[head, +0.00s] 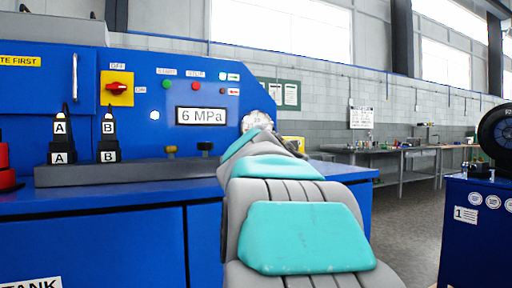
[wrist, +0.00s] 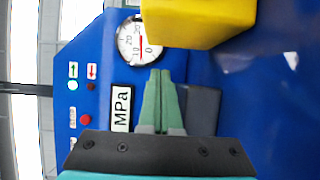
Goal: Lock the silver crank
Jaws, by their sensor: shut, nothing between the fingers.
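I cannot make out a silver crank in either view. My gripper (wrist: 159,76) shows in the wrist view with its two green fingers together and nothing between them. The fingertips point toward a yellow block (wrist: 200,20) at the top of that view; a gap shows between them. In the head view my own arm, grey with teal covers, reaches to the blue machine (head: 100,235) and hides my gripper. A piece of the yellow block (head: 293,142) shows just right of the arm.
A round gauge (head: 257,121), also in the wrist view (wrist: 139,40), and a "6 MPa" display (head: 201,116) are on the panel. A red switch (head: 117,88) and plugs marked A (head: 62,135) and B (head: 108,135) are left. A blue cabinet (head: 475,235) stands right, beyond open floor.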

